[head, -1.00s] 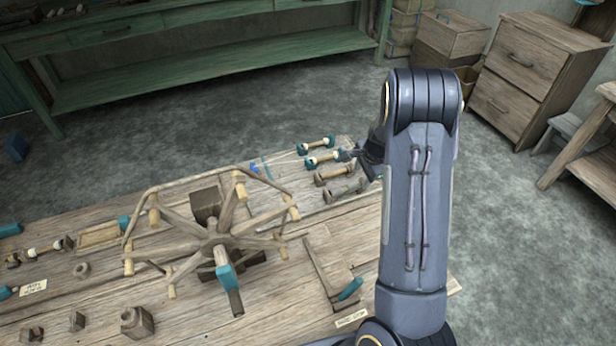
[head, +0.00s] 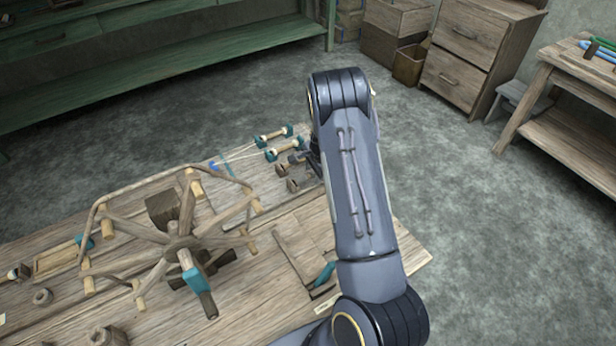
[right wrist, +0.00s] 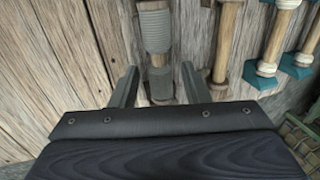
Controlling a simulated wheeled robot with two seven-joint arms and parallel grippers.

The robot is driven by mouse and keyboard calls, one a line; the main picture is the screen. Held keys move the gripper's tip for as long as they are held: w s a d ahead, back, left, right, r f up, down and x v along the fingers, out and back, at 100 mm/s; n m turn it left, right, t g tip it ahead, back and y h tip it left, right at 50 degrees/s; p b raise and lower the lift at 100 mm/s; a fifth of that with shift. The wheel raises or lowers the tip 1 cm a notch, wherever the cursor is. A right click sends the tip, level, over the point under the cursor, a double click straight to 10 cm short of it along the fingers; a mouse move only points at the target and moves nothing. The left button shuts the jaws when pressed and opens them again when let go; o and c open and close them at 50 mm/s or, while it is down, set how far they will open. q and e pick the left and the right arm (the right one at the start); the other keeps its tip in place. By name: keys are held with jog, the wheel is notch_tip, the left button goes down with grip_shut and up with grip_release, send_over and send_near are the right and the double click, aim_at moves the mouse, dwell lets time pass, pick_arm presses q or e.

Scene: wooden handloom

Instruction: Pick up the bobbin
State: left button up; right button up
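Several bobbins lie in a row on the wooden table. In the head view two with teal ends, a far bobbin (head: 273,135) and a second bobbin (head: 285,149), are at the back. Two plainer wooden ones lie nearer, partly hidden by my right arm. In the right wrist view a bobbin wound with grey thread (right wrist: 154,30) lies between the fingers of my right gripper (right wrist: 157,75). The fingers are open, one on each side of it, with gaps showing. A bare wooden bobbin (right wrist: 228,35) lies to the right. My left gripper is not in view.
A wooden reel frame with spokes (head: 180,245) stands on the table left of the bobbins. A teal-handled tool (head: 325,273) lies near my right arm. Drawers (head: 470,60) and a side table (head: 575,130) stand beyond clear floor.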

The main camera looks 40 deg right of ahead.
grip_shut()
